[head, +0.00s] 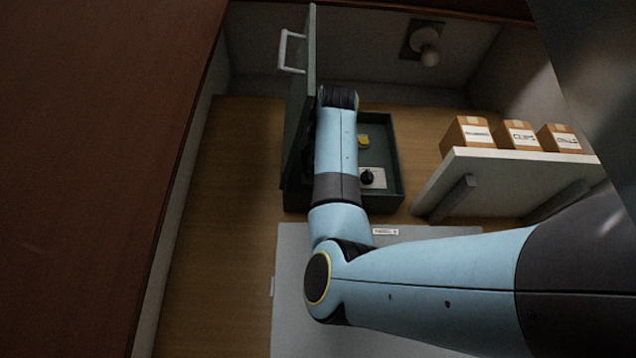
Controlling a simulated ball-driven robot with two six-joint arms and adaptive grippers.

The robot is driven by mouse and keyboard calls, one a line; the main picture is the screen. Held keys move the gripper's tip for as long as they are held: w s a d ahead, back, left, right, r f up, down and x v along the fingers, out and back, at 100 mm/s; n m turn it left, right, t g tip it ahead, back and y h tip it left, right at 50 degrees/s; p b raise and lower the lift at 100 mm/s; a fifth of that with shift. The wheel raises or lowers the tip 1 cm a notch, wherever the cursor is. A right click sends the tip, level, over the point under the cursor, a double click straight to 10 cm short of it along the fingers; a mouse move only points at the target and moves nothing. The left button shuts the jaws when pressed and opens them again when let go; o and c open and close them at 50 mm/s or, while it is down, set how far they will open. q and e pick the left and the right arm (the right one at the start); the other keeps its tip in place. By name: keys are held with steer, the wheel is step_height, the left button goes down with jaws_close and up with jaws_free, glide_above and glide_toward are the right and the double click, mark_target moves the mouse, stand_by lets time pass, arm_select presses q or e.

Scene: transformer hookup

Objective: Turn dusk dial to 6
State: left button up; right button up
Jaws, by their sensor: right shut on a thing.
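An open dark green box (397,155) stands on the wooden surface, with its door (299,105) swung up at the left. Inside the box, a black knob (368,176) sits on a pale plate; I cannot read its marks or tell whether it is the dusk dial. My right arm crosses from the right and reaches over the box's left part. My right gripper (311,143) is mostly hidden between the arm's last links and the door. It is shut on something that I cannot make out. My left gripper is not in view.
A yellow piece (363,141) lies in the box. A grey mat (290,265) lies in front. At the right, a white shelf (500,180) bears cardboard boxes (468,133). A lamp (428,50) is on the back wall. Bare wood lies left of the box.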

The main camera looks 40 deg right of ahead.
steer(key=shift+f, duration=0.2)
steer(key=o, duration=1.1)
steer(key=shift+r, duration=0.1)
steer(key=shift+o, duration=0.2)
steer(key=shift+s+a, duration=0.1)
steer(key=v, duration=1.1)
steer(key=shift+s+a, duration=0.3)
